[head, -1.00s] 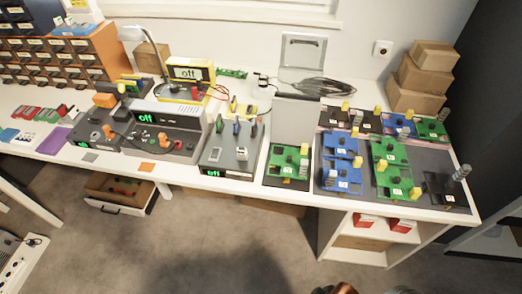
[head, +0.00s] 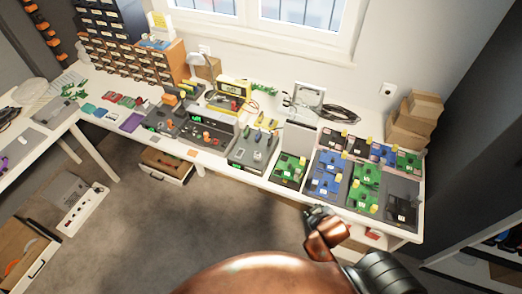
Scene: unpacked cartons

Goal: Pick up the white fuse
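I cannot make out a white fuse for certain at this size. Small parts (head: 125,101) in red, green and other colours lie on the left part of the long white workbench (head: 205,160). Green and blue circuit boards with small parts on them stand at its right end, including a blue board (head: 327,187) and a green board (head: 362,198). My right gripper (head: 318,211) is small and dark at the end of a copper arm, in front of the bench's front edge. Its fingers are too unclear to read. My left gripper is out of view.
Grey test devices (head: 253,146) and a yellow meter (head: 232,88) stand mid-bench. An orange drawer cabinet (head: 160,62) is at the back left, brown cartons (head: 412,118) at the back right. An open drawer (head: 166,167) juts out below the bench.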

